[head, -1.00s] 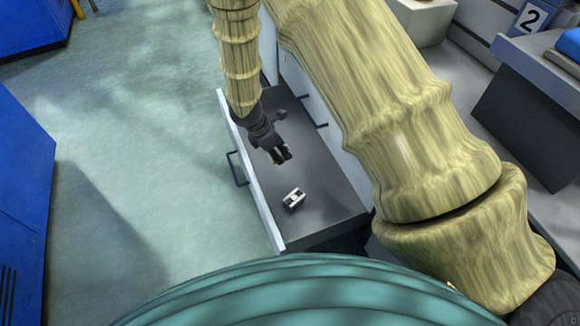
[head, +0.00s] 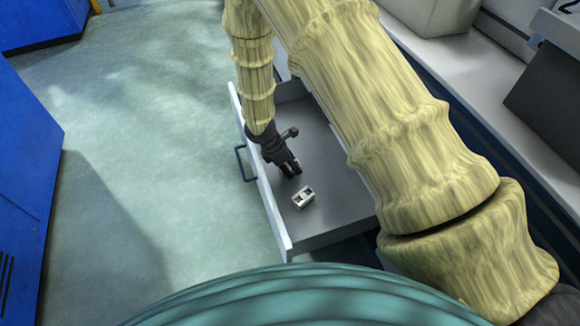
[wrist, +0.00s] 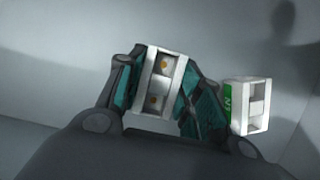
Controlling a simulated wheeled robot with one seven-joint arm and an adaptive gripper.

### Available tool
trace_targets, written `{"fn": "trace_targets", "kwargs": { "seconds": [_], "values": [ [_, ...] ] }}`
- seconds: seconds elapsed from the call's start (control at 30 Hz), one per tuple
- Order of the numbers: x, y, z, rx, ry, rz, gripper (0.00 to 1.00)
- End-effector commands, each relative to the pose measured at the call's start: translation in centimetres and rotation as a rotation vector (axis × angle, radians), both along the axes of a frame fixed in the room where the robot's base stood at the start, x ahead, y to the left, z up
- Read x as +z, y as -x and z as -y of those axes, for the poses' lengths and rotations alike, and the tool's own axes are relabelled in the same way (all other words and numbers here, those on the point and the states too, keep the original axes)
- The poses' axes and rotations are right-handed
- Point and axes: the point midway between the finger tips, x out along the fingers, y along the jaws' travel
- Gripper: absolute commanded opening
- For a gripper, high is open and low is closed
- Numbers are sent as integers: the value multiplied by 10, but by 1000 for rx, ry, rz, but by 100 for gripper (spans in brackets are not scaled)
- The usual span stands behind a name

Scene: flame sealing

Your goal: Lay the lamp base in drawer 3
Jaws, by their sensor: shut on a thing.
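My gripper (head: 294,172) points down inside an open drawer (head: 340,205) with a grey floor and a white front. In the wrist view my gripper (wrist: 160,88) is shut on a small white block, the lamp base (wrist: 158,82), with a grey recessed face and two orange-brown dots. The fingers hide this held block in the head view. A second white block (wrist: 250,104) with a green marked side lies to the right in the wrist view. A white block (head: 303,197) on the drawer floor shows just beyond my fingertips in the head view. No drawer number is readable.
The drawer's white front panel (head: 260,172) with its dark handle (head: 243,164) stands close on the left. Bare drawer floor lies to the right and behind. A blue cabinet (head: 28,180) stands far left across open floor. A grey-white worktop (head: 470,100) runs at the right.

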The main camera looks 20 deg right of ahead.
Motion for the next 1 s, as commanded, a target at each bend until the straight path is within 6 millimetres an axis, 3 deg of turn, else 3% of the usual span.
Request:
{"fn": "trace_targets", "kwargs": {
  "seconds": [0.2, 0.23, 0.33, 0.73, 1.0],
  "values": [
    [-2, 0, 0, 1, 0, 0, 11],
    [-2, 0, 0, 0, 0, 0, 39],
    [-2, 0, 0, 0, 0, 0, 57],
    [1, 0, 0, 0, -1, 0, 57],
    [40, 0, -14, 1, -1, 2, 57]
  ]
}}
